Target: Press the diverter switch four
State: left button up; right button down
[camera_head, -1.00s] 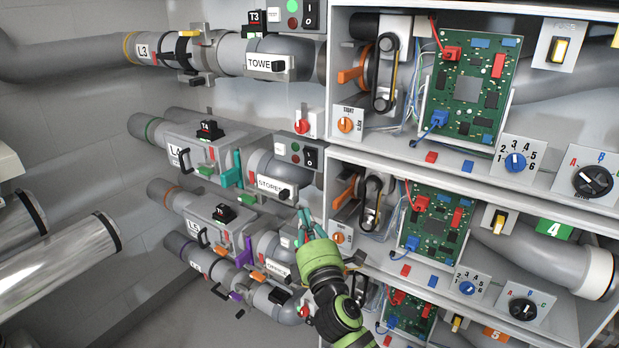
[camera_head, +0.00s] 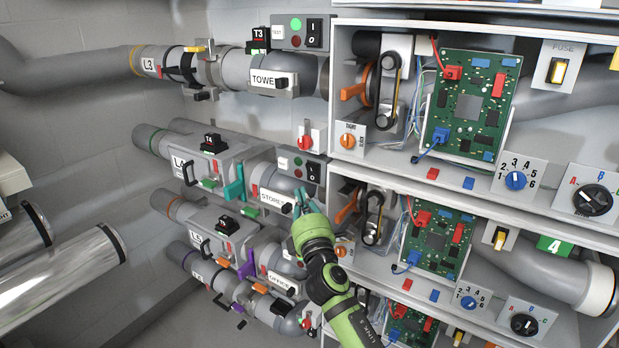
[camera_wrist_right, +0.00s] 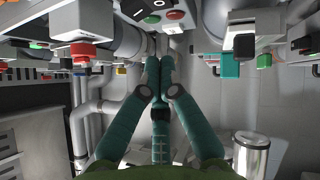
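In the row with the STORES label (camera_head: 271,197), a grey panel carries a black rocker switch (camera_head: 313,173) beside a green and a red lamp. I cannot read a number four on this panel. My right gripper (camera_head: 302,202) is just below the panel in the head view, apart from the rocker as far as I can tell. In the right wrist view the teal fingers (camera_wrist_right: 160,68) are together with nothing between them. My left gripper is out of view.
A similar panel with a rocker (camera_head: 314,33) stands in the row above, by the T3 block (camera_head: 258,41). A teal lever (camera_head: 236,187) is to the left. Shelves with circuit boards (camera_head: 470,107) and an orange lever (camera_head: 347,209) stand close on the right.

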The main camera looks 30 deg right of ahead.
aim_at(312, 173)
jog(key=shift+w+d+r+p, duration=0.3)
jog(key=shift+w+d, duration=0.15)
jog(key=shift+d, duration=0.2)
jog(key=shift+w+d+r+p, duration=0.2)
jog(key=shift+w+d+r, duration=0.2)
jog(key=shift+d, duration=0.25)
jog(key=shift+w+d+r+p, duration=0.25)
jog(key=shift+w+d, duration=0.25)
jog(key=shift+d, duration=0.15)
